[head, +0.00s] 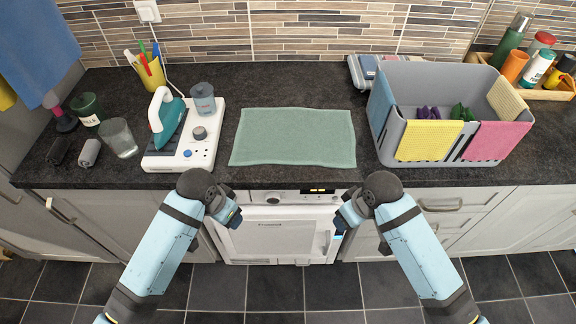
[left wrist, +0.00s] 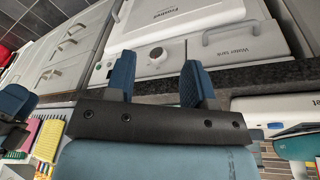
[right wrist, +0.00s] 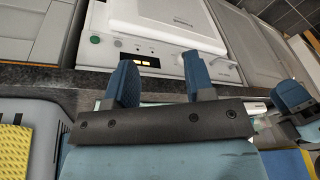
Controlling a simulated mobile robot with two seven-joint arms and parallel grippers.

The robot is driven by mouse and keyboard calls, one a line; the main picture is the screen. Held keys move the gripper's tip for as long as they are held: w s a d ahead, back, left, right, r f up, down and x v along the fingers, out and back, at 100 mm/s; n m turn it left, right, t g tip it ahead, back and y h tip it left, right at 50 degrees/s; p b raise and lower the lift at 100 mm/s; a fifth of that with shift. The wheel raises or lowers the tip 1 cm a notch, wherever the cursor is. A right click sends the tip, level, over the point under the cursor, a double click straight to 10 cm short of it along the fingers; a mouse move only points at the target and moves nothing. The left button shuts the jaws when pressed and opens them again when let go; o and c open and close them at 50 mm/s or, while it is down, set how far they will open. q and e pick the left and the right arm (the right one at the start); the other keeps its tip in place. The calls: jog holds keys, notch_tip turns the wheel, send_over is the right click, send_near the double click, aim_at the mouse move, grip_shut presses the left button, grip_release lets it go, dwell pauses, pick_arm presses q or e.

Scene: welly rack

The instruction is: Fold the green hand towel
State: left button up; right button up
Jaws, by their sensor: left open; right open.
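The green hand towel (head: 294,137) lies flat and spread out on the dark countertop in the middle of the head view. Its long sides run left to right, and its near edge is close to the counter's front edge. My left gripper (head: 232,214) is in front of the counter, below the towel's near left corner. Its two blue fingers (left wrist: 158,82) stand apart with nothing between them. My right gripper (head: 344,216) is in front of the counter, below the near right corner. Its fingers (right wrist: 163,85) are also apart and empty. Neither gripper touches the towel.
Left of the towel, a white steam-iron station (head: 185,150) holds an iron (head: 168,120). A glass (head: 119,138) stands farther left. Right of it, a grey crate (head: 385,150) has yellow (head: 429,140) and pink (head: 495,140) cloths over its front. A white appliance (head: 275,238) stands below the counter.

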pick_arm(q)
jog(key=w+d+r+m, duration=0.2)
jog(key=w, duration=0.9)
pick_arm(e)
jog(key=w+a+r+n+g+h, duration=0.1)
jog(key=w+r+n, duration=0.1)
jog(key=w, duration=0.9)
pick_arm(q)
notch_tip(320, 180, up, 4)
jog(key=g+y, duration=0.2)
send_over(239, 162)
pick_arm(e)
jog(key=h, duration=0.2)
send_near(347, 164)
pick_arm(q)
jog(key=shift+m, duration=0.3)
notch_tip(347, 164, down, 8)
jog(key=shift+r, duration=0.1)
pick_arm(e)
jog(key=shift+g, duration=0.3)
jog(key=f, duration=0.7)
jog(key=shift+w+d, duration=0.1)
jog(key=shift+w, duration=0.15)
pick_arm(q)
jog(key=shift+f, duration=0.2)
pick_arm(e)
jog(key=shift+f, duration=0.2)
